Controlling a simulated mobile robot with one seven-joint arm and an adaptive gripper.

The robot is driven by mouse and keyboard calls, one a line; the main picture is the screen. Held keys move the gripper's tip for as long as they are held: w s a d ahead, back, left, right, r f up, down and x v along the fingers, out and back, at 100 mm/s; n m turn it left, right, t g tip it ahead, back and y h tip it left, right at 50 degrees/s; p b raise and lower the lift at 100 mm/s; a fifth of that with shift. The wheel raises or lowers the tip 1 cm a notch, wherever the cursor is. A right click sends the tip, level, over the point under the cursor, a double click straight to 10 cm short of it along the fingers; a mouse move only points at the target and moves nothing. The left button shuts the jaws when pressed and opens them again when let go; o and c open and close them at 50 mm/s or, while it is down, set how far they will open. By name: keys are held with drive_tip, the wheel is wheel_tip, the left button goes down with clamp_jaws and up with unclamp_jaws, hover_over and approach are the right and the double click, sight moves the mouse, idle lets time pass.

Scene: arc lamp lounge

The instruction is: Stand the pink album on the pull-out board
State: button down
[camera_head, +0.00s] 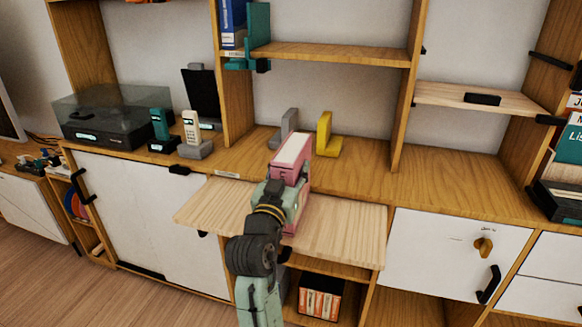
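The pink album (291,172) stands upright, with its pale top edge showing, at the middle of the pull-out board (340,228). I cannot tell whether its base touches the board or is just above it. My gripper (279,188) is at the near side of the album, against or very close to it. My wrist and arm come up from below and cover the album's lower left part. The fingertips are not clear, so I cannot tell whether they are closed on the album.
A grey bookend (284,130) and a yellow bookend (328,136) stand on the cabinet top behind the album. Phones (191,129) and a turntable (107,119) are at left. The board is bare on both sides of the album. Orange-and-white boxes (319,300) sit below.

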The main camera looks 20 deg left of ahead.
drive_tip(key=shift+r, duration=0.2)
drive_tip(key=shift+f, duration=0.15)
drive_tip(key=c, duration=0.9)
unclamp_jaws()
drive_tip(key=shift+f, duration=0.1)
drive_tip(key=shift+c, duration=0.2)
drive_tip(key=shift+s, duration=0.15)
drive_tip(key=s+f, duration=0.1)
drive_tip(key=s, duration=1)
drive_tip(key=shift+s+a+f, duration=0.2)
drive_tip(key=shift+s+f, duration=0.05)
drive_tip(key=shift+s, duration=0.05)
drive_tip(key=shift+a, duration=0.1)
